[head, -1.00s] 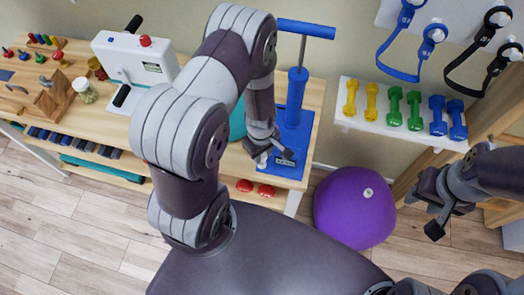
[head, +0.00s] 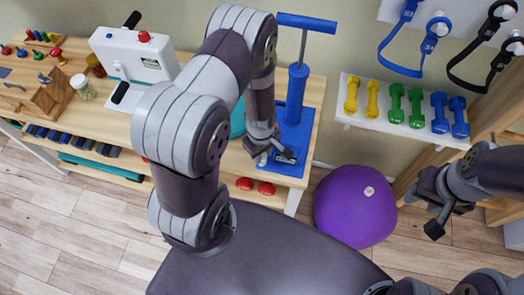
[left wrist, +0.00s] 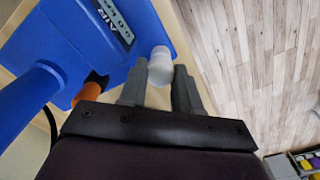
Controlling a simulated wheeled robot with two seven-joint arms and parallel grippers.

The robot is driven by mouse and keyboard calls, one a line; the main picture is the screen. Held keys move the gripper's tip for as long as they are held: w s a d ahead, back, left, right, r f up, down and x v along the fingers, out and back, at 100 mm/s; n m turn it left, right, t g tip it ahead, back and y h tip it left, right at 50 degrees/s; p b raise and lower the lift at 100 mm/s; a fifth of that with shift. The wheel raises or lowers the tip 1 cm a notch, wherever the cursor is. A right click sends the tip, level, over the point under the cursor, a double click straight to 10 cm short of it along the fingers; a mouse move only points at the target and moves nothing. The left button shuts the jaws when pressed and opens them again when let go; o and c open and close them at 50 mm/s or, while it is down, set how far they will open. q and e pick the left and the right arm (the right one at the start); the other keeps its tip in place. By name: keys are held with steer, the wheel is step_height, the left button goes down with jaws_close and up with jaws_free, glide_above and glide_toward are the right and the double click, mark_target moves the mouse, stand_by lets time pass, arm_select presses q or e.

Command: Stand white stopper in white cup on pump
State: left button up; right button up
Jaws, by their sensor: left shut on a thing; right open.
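My left gripper (head: 275,157) is low over the near part of the blue pump's base (head: 292,135). In the left wrist view its two fingers (left wrist: 160,88) are shut on the white stopper (left wrist: 159,66), a small pale rounded piece at the fingertips. The pump's blue base (left wrist: 135,25) lies right beside and beyond it. I cannot make out the white cup apart from the stopper; the gripper and stopper may hide it. My right gripper (head: 437,215) is open and empty at the right, far from the pump.
An orange and black piece (left wrist: 90,90) sits by the pump, close to the left finger. The pump stands at the right end of the wooden bench (head: 225,165). A purple ball (head: 355,207) is on the floor, below a dumbbell shelf (head: 400,125).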

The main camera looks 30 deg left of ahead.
arm_select(q)
steer(key=shift+f, duration=0.35)
steer(key=o, duration=0.8)
steer(key=shift+o, duration=1.3)
steer(key=shift+a, duration=0.1)
steer(key=shift+r, duration=0.1)
